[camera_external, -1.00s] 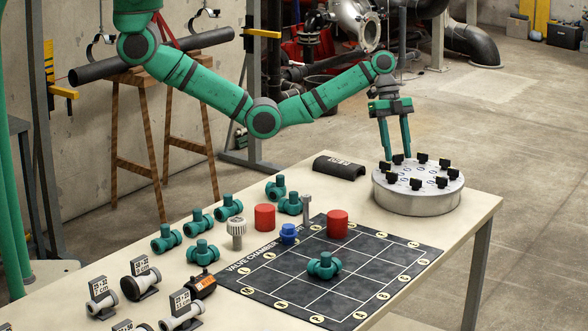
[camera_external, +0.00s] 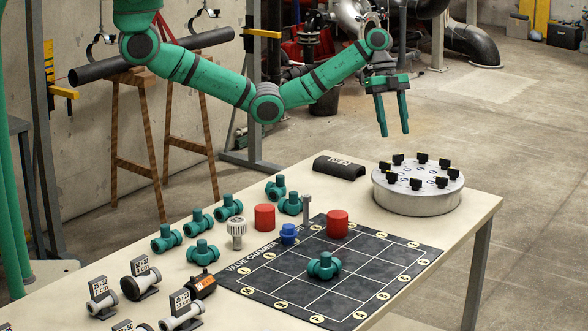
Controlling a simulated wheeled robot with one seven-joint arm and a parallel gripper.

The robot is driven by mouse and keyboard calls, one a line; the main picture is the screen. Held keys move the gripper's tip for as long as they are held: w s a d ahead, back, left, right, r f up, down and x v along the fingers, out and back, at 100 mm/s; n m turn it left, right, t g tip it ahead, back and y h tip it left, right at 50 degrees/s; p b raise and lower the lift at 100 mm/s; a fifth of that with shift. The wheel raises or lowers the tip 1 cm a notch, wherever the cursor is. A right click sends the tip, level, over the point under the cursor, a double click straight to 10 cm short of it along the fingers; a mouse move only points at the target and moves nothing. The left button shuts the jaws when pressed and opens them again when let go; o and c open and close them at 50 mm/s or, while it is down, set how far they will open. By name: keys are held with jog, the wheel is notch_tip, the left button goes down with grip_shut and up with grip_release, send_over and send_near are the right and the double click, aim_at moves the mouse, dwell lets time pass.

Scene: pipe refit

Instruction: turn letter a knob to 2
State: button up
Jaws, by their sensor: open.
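The round grey dial plate (camera_external: 418,201) sits at the far right end of the table. Several small black knobs (camera_external: 444,163) stand in a ring on its top. The letters and numbers by the knobs are too small to read, so I cannot tell which one is knob a or where it points. My gripper (camera_external: 394,134) is open and empty, with its fingers pointing down. It hangs in the air above the plate, toward its left side in the picture, clear of all the knobs.
A dark half-pipe piece (camera_external: 340,168) lies left of the plate. A black grid mat (camera_external: 270,292) holds a red cylinder (camera_external: 337,224), a blue piece (camera_external: 288,234) and a green valve (camera_external: 323,266). More green valves and labelled fittings stand at left.

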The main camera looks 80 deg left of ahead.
jog(key=shift+v, duration=1.9)
